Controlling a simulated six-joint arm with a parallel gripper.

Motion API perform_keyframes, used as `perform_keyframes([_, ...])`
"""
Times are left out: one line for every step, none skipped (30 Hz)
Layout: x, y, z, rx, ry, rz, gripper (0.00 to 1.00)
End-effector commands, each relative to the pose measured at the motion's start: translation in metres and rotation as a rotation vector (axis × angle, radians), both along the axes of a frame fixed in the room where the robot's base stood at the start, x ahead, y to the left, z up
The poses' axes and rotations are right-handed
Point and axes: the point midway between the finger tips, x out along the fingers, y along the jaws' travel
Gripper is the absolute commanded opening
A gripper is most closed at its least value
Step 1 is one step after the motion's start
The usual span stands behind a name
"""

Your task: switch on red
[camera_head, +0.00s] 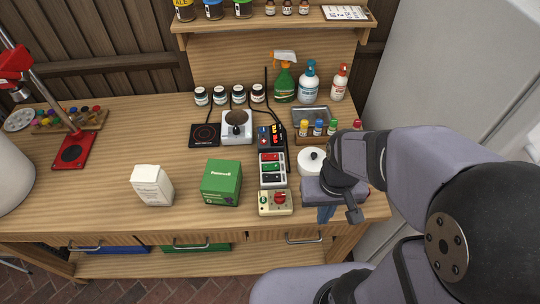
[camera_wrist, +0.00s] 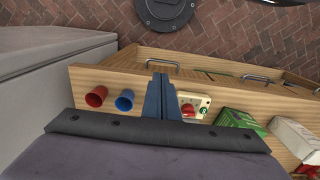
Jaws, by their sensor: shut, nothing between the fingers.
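A panel (camera_head: 273,170) with coloured switches, red and green among them, lies on the table right of the green box. Which way each switch is set is too small to tell. A beige box (camera_head: 267,208) with a red knob (camera_head: 280,198) stands just in front of the panel. It also shows in the wrist view (camera_wrist: 190,99), right beside my fingers, with a small green spot on it. My gripper (camera_head: 326,214) is near the table's front right, to the right of the beige box. In the wrist view its fingers (camera_wrist: 160,94) are together and empty.
A green box (camera_head: 221,183) and a white carton (camera_head: 151,186) stand left of the panel. A white lidded pot (camera_head: 311,161) is behind my gripper. Red (camera_wrist: 97,96) and blue (camera_wrist: 125,101) cups stand near my fingers.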

Motion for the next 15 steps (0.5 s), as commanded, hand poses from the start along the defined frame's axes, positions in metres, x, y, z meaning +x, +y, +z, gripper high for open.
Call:
perform_keyframes([0.0,0.0,0.0,0.0,0.0,0.001,0.0])
perform_keyframes([0.0,0.0,-0.001,0.0,0.0,0.002,0.0])
perform_keyframes([0.0,0.001,-0.002,0.0,0.0,0.006,0.0])
perform_keyframes([0.0,0.002,-0.003,0.0,0.001,0.01,0.0])
perform_keyframes([-0.001,0.003,-0.006,0.0,0.008,0.015,0.0])
perform_keyframes([-0.003,0.004,-0.009,0.0,0.019,0.02,0.0])
perform_keyframes([-0.005,0.005,-0.012,0.0,0.028,0.024,0.0])
perform_keyframes([-0.006,0.006,-0.015,-0.001,0.039,0.028,0.0])
perform_keyframes([-0.01,0.007,-0.021,-0.001,0.058,0.034,0.0])
perform_keyframes([-0.012,0.008,-0.025,-0.001,0.074,0.039,0.0])
perform_keyframes([-0.016,0.009,-0.03,-0.002,0.093,0.045,0.0])
perform_keyframes([-0.02,0.011,-0.037,-0.003,0.118,0.053,0.0])
perform_keyframes([-0.02,0.012,-0.042,-0.004,0.133,0.059,0.0])
perform_keyframes([-0.018,0.013,-0.046,-0.005,0.143,0.065,0.0])
perform_keyframes([-0.012,0.016,-0.051,-0.006,0.152,0.075,0.0])
